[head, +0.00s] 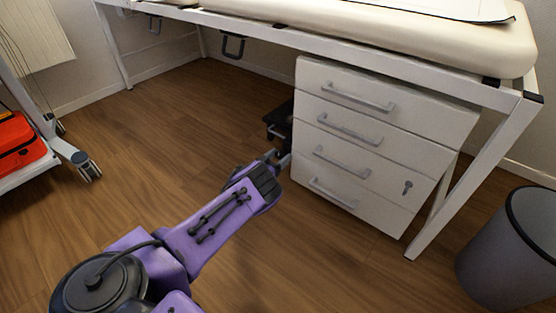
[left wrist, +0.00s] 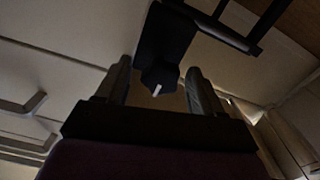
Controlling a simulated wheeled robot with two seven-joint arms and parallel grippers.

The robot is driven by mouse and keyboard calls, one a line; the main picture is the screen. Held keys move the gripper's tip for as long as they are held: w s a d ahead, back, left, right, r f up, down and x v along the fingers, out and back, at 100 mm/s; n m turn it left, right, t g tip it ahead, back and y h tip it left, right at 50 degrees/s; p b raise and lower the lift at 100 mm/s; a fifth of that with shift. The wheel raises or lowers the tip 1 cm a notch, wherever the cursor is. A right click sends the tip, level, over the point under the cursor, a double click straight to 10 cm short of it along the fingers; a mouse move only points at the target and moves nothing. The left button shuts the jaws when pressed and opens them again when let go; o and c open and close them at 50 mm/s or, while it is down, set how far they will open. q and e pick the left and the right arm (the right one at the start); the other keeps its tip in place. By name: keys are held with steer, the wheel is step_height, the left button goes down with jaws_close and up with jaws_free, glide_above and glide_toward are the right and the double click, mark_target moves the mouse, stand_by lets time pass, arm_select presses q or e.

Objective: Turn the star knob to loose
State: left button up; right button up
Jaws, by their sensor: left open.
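A dark knob (left wrist: 158,80) with a small white mark shows in the left wrist view, at the end of a black mount (left wrist: 165,40). It lies between the two fingers of my left gripper (left wrist: 160,88), which are apart; a gap shows on each side. I cannot tell how deep the knob sits between them. In the head view my left gripper (head: 277,158) reaches to the left side of the white drawer unit, just below a black fixture (head: 281,118). The knob cannot be made out there. My right gripper is in neither view.
The white drawer unit (head: 340,190) stands right beside my left gripper, under the padded bench (head: 400,25) and its white frame. A grey bin (head: 510,250) is at the right. A wheeled stand with a red bag (head: 18,143) is at the left. The wooden floor between is clear.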

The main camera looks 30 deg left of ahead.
arm_select(q)
steer(key=c, duration=1)
steer(key=shift+a, duration=0.1)
